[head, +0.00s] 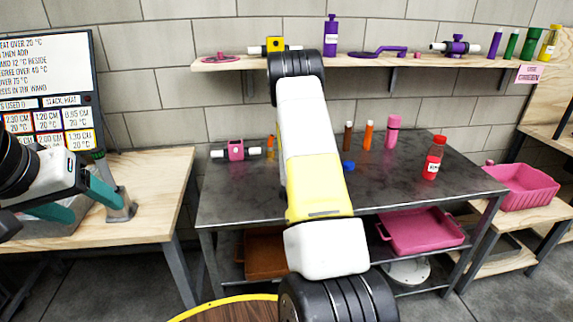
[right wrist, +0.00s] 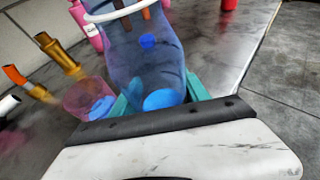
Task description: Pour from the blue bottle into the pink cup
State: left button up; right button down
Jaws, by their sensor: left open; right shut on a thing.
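My right gripper (right wrist: 160,103) is shut on the blue bottle (right wrist: 150,65), which is see-through with a white ring around it. A blue pool shows low inside the bottle. The see-through pink cup (right wrist: 88,100) is just left of the bottle in the right wrist view, with a patch of blue inside it. I cannot tell whether bottle and cup touch. In the head view my right arm hides the bottle, the cup and the right gripper. My left gripper (head: 112,180) is open, with teal fingers, over the left wooden table.
The dark metal table (head: 235,200) bears a small blue object (head: 347,166), a pink bottle (head: 392,132), a red bottle (head: 433,157) and brown and orange tubes. A grey post on a base (head: 119,206) stands beside my left gripper. A wall shelf (head: 350,61) hangs behind.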

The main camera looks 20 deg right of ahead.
jog(key=shift+r, duration=2.5)
